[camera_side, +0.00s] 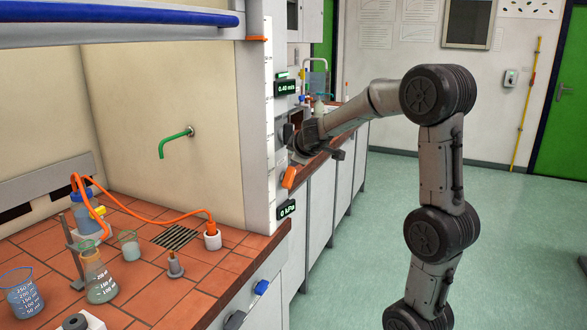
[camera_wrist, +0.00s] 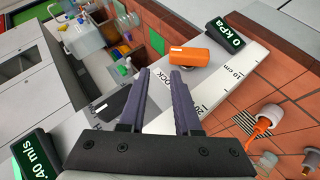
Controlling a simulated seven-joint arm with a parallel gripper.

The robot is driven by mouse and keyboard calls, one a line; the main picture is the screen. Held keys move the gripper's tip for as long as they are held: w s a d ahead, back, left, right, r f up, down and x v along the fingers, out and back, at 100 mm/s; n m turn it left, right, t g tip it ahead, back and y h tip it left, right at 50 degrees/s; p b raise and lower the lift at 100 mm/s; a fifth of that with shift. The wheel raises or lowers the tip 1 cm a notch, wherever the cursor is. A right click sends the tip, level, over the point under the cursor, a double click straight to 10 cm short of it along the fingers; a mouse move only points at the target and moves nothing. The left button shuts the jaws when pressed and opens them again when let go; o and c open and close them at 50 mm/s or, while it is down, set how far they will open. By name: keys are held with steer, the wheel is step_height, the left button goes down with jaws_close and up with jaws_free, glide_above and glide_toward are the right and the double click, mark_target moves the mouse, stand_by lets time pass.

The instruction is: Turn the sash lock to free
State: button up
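The sash lock appears to be the orange block (camera_wrist: 190,52) on the white scaled post (camera_wrist: 225,85) in the wrist view. It lies crosswise on the post, beside partly hidden lettering that ends in "OCK". In the side view the orange block (camera_side: 289,177) is tilted on the front of the post, below my gripper (camera_side: 291,138). In the wrist view my gripper (camera_wrist: 160,74) is open, with a gap between its two dark fingers and nothing between them. The fingertips are near the orange block but appear apart from it.
A "0 kPa" display (camera_side: 286,210) sits below the lock; a "0.40 m/s" display (camera_side: 286,88) is above. A dark piece (camera_wrist: 117,104) is on the post left of my fingers. Glassware, including a flask (camera_side: 98,280), stands on the tiled bench (camera_side: 195,280).

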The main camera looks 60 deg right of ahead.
steer(key=r+t, duration=0.1)
steer(key=a+r+t, duration=0.1)
steer(key=r, duration=0.1)
steer(key=s+a+r+n+t, duration=0.1)
steer(key=r, duration=0.1)
steer(key=shift+s+a+y, duration=0.1)
steer(key=shift+a+y, duration=0.05)
steer(key=shift+y, duration=0.15)
jaws_close()
steer(key=n+y, duration=0.1)
steer(key=y, duration=0.1)
glide_toward(290, 169)
steer(key=shift+x, duration=3.15)
steer(key=shift+d+r+m+g+y, duration=0.1)
steer(key=shift+d+m+g+y, duration=0.25)
steer(key=shift+y, duration=0.45)
steer(key=shift+d+m+y, duration=0.55)
steer(key=shift+d+y, duration=0.35)
steer(key=shift+d, duration=0.2)
steer(key=shift+d+f, duration=0.2)
steer(key=shift+f, duration=0.1)
